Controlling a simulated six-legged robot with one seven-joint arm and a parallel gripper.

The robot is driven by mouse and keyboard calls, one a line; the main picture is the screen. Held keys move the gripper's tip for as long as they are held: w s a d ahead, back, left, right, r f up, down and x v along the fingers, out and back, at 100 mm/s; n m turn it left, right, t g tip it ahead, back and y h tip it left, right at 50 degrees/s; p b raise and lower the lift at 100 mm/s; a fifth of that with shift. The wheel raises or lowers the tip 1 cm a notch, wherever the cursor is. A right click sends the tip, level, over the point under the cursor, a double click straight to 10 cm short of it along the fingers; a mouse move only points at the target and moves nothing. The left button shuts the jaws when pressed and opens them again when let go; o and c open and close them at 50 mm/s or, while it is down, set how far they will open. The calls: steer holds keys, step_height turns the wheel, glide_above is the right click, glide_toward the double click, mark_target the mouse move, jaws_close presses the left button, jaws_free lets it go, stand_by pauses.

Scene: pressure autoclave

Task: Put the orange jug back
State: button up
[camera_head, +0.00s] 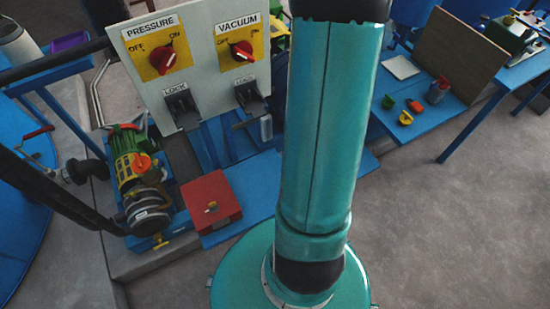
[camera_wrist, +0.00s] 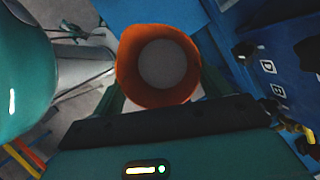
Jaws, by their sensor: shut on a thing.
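The orange jug (camera_wrist: 129,78) is in the upper middle of the wrist view. I look down into its round open mouth, and a grey round area shows inside. My gripper (camera_wrist: 160,92) is shut on the jug, with dark green fingers at its left and right sides. The dark gripper body covers the area just below the jug. In the head view my teal arm fills the middle, and neither the gripper nor the held jug can be made out there.
A white panel (camera_head: 205,80) with pressure and vacuum knobs stands left of my arm. A pump (camera_head: 140,185) and a red box (camera_head: 210,200) sit below it. A blue bench (camera_head: 420,125) at right holds small coloured items. Grey floor at lower right is clear.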

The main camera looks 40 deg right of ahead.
steer(key=w+a+f, duration=0.2)
steer(key=w, duration=0.1)
steer(key=shift+w+a, duration=0.15)
steer(key=shift+a, duration=0.15)
steer(key=w+x, duration=0.1)
steer(key=x, duration=0.9)
steer(key=shift+w, duration=0.4)
steer(key=shift+a, duration=0.1)
steer(key=o, duration=1.7)
steer(key=shift+f, duration=0.1)
steer(key=shift+o, duration=0.2)
steer(key=v, duration=1.2)
